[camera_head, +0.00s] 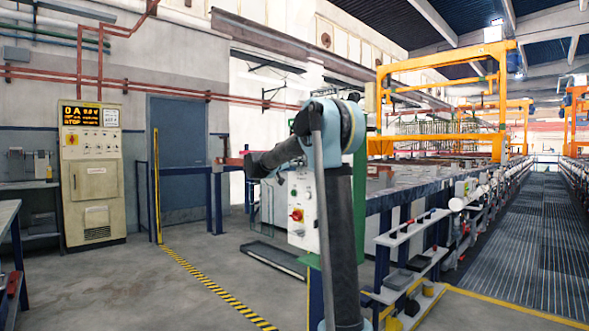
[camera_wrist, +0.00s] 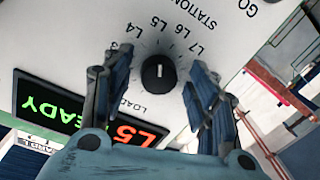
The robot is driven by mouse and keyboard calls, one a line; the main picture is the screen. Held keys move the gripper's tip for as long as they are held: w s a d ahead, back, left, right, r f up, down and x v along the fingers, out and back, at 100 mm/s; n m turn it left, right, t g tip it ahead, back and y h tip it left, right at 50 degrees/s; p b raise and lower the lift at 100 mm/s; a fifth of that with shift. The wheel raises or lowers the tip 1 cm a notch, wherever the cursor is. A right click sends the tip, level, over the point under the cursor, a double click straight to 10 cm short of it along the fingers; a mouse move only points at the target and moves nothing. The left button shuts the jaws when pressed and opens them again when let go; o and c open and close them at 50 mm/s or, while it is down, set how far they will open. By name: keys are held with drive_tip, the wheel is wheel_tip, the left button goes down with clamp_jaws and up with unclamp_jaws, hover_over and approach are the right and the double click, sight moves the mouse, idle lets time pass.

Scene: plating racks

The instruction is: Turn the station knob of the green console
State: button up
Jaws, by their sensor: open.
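The station knob (camera_wrist: 158,73) is a round black dial with a white mark, on the pale panel of the green console (camera_wrist: 75,45). Its mark points up in the wrist view, roughly toward L5; labels L4 to L7 and LOAD ring it. My gripper (camera_wrist: 160,68) is open, with one dark finger on each side of the knob and gaps between. The display (camera_wrist: 85,112) shows green READY and a red L5, upside down. In the head view, the console's white side (camera_head: 303,195) bears a red switch on yellow; my arm hides part of the console, and the knob is not visible.
A beige cabinet (camera_head: 92,175) with an orange display stands at the left by a blue door (camera_head: 179,150). A long tank line (camera_head: 400,183) and white shelves (camera_head: 405,262) lie right of my arm. The floor (camera_head: 170,290) at front left is clear, with a yellow-black stripe.

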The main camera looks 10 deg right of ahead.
drive_tip(key=shift+a, duration=0.1)
drive_tip(key=v, duration=1.1)
drive_tip(key=shift+s+a, duration=0.3)
drive_tip(key=shift+f, duration=0.1)
drive_tip(key=s+d+f+n+g+y, duration=0.1)
drive_tip(key=s+d+f+g+y, duration=0.1)
drive_tip(key=s+d+f, duration=0.45)
drive_tip(key=s+d+f+n+g+y, duration=0.15)
drive_tip(key=s+d+f, duration=0.25)
drive_tip(key=s+f, duration=0.45)
drive_tip(key=s+d+f+n+g+y, duration=0.1)
drive_tip(key=s+d+f+g+y, duration=0.3)
drive_tip(key=s, duration=0.6)
drive_tip(key=s+a+f+n+y, duration=0.1)
drive_tip(key=s+a+f+y, duration=0.2)
drive_tip(key=s+f, duration=0.9)
drive_tip(key=s+a+f+n+g+y, duration=0.1)
drive_tip(key=s+a+f+n+y, duration=0.1)
drive_tip(key=s+f, duration=0.9)
drive_tip(key=shift+s+a+f+y, duration=0.4)
drive_tip(key=shift+f+y, duration=0.15)
drive_tip(key=shift+f, duration=0.25)
